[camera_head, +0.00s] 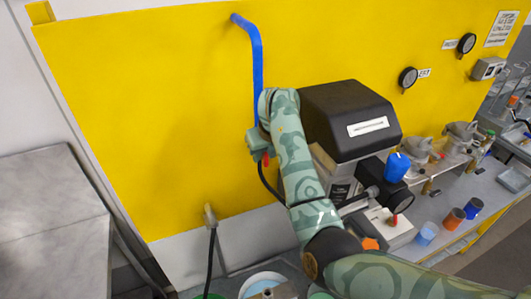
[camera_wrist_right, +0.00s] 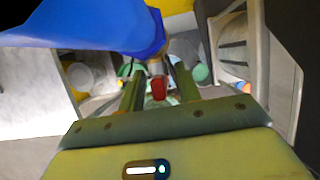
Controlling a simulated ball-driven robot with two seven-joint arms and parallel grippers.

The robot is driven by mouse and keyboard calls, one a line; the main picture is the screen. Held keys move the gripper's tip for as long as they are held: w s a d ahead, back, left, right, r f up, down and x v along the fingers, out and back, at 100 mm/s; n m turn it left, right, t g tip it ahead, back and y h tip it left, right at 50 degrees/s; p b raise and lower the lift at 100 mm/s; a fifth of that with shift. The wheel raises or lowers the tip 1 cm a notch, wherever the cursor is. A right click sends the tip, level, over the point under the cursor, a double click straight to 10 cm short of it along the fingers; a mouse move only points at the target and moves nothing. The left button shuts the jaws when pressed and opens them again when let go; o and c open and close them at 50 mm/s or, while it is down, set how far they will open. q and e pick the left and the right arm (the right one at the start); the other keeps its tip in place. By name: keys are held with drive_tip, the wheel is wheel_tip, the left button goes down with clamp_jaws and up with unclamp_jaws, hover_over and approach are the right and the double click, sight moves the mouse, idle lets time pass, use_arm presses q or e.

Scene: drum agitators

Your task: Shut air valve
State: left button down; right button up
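The blue air pipe (camera_head: 257,70) comes out of the yellow wall and runs down behind my right arm. A small red valve handle (camera_head: 266,160) shows at its lower end, beside my right gripper (camera_head: 259,147). In the right wrist view the blue pipe (camera_wrist_right: 110,22) crosses the top. The red handle (camera_wrist_right: 158,88) sits between the two fingers of my right gripper (camera_wrist_right: 158,90). The fingers stand apart, with gaps visible beside the handle; I cannot tell whether either touches it. My left gripper is not in view.
A black-topped machine (camera_head: 350,112) stands close to the right of my right arm. A black hose hangs below the valve. A bench (camera_head: 485,190) with cups and metal vessels is at the right. A grey cabinet (camera_head: 50,210) stands at the left.

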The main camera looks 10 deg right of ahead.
drive_tip(key=shift+c, duration=0.3)
clamp_jaws()
drive_tip(key=shift+y, duration=0.3)
drive_tip(key=y+b, duration=0.1)
drive_tip(key=y, duration=0.2)
drive_tip(key=shift+d+m+g, duration=0.15)
drive_tip(key=shift+m+g, duration=0.15)
drive_tip(key=shift+m, duration=0.1)
drive_tip(key=shift+d+f+m+y+b, duration=0.15)
drive_tip(key=shift+m+y+b, duration=0.15)
drive_tip(key=shift+y+b, duration=0.9)
drive_tip(key=shift+y, duration=0.3)
drive_tip(key=shift+o, duration=0.3)
unclamp_jaws()
